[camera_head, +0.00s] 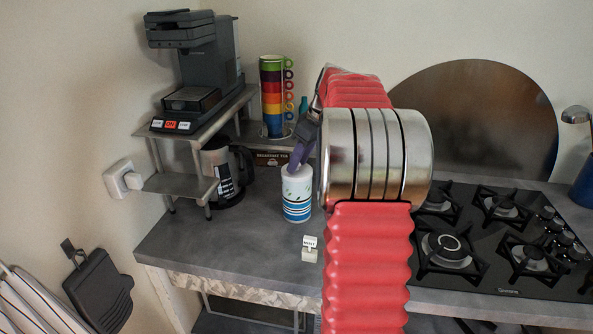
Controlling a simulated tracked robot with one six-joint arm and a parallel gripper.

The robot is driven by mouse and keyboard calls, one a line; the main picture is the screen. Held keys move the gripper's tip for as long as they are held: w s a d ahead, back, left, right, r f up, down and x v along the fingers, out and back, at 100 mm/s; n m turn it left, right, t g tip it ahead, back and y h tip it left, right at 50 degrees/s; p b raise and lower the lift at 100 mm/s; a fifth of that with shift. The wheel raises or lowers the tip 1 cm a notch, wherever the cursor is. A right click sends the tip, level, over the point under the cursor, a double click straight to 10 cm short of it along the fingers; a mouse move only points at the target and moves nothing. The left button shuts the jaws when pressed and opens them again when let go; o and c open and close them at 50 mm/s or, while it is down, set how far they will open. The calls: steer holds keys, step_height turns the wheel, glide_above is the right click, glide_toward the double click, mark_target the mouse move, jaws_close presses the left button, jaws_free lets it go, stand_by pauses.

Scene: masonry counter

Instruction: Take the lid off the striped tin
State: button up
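The striped tin (297,208) stands upright on the grey counter. It is white with blue stripes low on its body and small leaf-like marks above. Its white top (297,172) is partly covered by my gripper (294,166), whose purple fingers reach down from above right to its upper rim. They look to be at or touching the top; I cannot tell whether they grip it. The fingertips overlap in this view, so their opening is not clear. My red arm and its large metal joint fill the space just right of the tin.
A small white labelled block (310,249) sits in front of the tin. A black-handled pot (226,180) and a metal stand with a coffee machine (190,65) are left. Stacked coloured cups (271,95) are behind. A gas hob (500,240) is right. The front-left counter is clear.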

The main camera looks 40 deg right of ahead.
jaws_close()
stand_by(0.5)
step_height(320, 180, up, 10)
stand_by(0.7)
stand_by(0.5)
